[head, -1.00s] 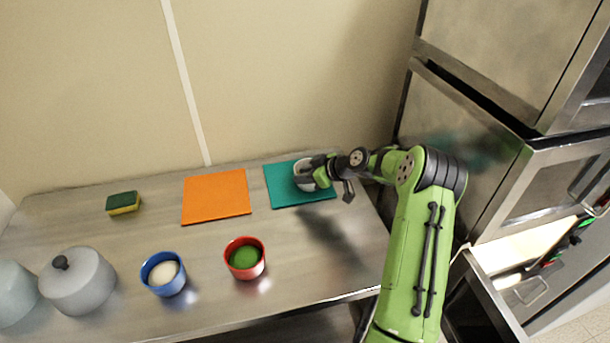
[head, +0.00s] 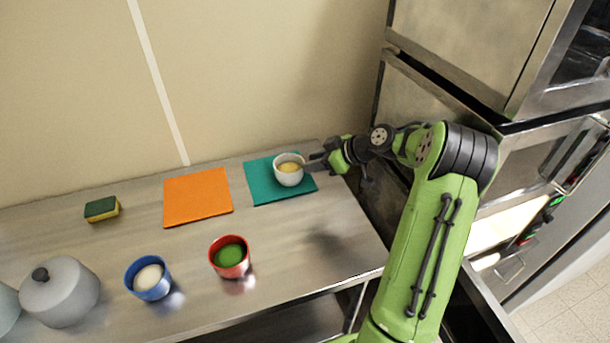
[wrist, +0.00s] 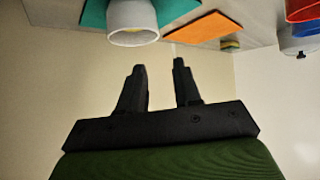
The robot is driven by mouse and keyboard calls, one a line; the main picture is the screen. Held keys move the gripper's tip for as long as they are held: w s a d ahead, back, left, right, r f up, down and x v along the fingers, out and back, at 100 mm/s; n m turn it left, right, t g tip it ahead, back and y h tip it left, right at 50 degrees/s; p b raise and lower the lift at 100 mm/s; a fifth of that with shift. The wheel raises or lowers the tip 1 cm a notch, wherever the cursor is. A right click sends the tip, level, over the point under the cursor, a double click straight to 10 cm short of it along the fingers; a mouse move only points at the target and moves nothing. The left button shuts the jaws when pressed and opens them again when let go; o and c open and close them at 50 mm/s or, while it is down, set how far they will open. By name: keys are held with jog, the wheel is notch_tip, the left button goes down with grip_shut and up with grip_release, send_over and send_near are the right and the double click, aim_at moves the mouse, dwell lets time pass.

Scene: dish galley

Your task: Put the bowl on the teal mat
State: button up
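A white bowl (head: 289,174) with yellowish contents sits upright on the teal mat (head: 262,191) near the back right of the steel counter. In the wrist view the bowl (wrist: 132,24) and the teal mat (wrist: 94,14) show at the top edge. My gripper (head: 309,162) is just right of the bowl, with its fingers pointing toward it. The wrist view shows the two fingers (wrist: 158,80) spread apart, with nothing between them and the bowl clear beyond them.
An orange mat (head: 197,197) lies left of the teal mat, with a sponge (head: 102,209) farther left. A red bowl (head: 229,257), a blue bowl (head: 148,279) and a grey lidded pot (head: 60,293) stand nearer the front. A steel cabinet (head: 440,110) stands at the right.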

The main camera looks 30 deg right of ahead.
jog(key=s+a+r+m+g+h, duration=0.1)
jog(key=s+a+r, duration=0.2)
jog(key=a, duration=0.2)
jog(key=s+a+r+g+h, duration=0.1)
jog(key=s+a+r, duration=0.2)
jog(key=a, duration=0.3)
jog(key=s+a+r+m+g+h, duration=0.1)
jog(key=s+a+r+g+h, duration=0.15)
jog(key=s+a, duration=0.2)
jog(key=s+a+m, duration=0.2)
jog(key=s, duration=0.7)
jog(key=s+a+r+m+t+h, duration=0.1)
jog(key=s+a+m, duration=0.1)
jog(key=s, duration=0.8)
jog(key=shift+s+a+r+m, duration=0.2)
jog(key=shift+a+r+m, duration=0.1)
jog(key=shift+m, duration=0.3)
jog(key=shift+d, duration=0.2)
